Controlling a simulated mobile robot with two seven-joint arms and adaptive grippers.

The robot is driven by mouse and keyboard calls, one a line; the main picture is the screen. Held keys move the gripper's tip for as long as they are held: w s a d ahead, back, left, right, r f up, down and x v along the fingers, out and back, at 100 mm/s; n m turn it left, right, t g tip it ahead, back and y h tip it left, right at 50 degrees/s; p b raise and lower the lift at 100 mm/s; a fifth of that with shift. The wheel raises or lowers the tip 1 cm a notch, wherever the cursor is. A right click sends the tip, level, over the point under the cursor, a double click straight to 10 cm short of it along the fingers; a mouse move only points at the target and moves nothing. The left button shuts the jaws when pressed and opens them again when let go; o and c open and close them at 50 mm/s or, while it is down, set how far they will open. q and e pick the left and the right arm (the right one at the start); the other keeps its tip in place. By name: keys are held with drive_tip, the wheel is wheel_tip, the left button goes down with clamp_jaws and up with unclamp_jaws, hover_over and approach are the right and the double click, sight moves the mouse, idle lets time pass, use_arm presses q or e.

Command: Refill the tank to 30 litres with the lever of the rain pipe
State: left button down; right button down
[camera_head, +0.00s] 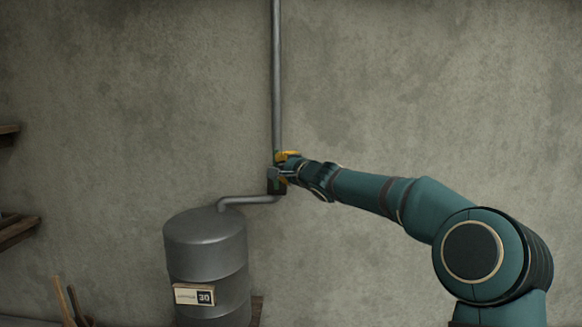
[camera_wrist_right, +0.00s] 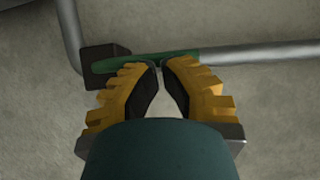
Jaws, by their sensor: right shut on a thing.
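A grey metal tank (camera_head: 206,245) stands at the lower left of the head view, with a label plate (camera_head: 194,295) on its side that reads 30. The rain pipe (camera_head: 276,80) runs down the wall to a dark valve block (camera_head: 272,186), and a bent pipe (camera_head: 245,200) leads from there to the tank top. My right gripper (camera_head: 285,172) is at the valve. In the wrist view the green lever (camera_wrist_right: 190,57) runs from the dark block (camera_wrist_right: 105,65), along the pipe. My right gripper (camera_wrist_right: 161,68) is shut on the lever near its middle. My left gripper is not in view.
Wooden shelves (camera_head: 18,232) show at the left edge. Wooden handles (camera_head: 68,303) stick up at the lower left, beside the tank. The wall to the right of the pipe is bare above my right arm.

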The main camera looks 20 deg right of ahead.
drive_tip(key=shift+a, duration=0.1)
drive_tip(key=s, duration=0.8)
drive_tip(key=shift+s+d, duration=0.35)
drive_tip(key=shift+s, duration=0.05)
drive_tip(key=shift+r, duration=0.15)
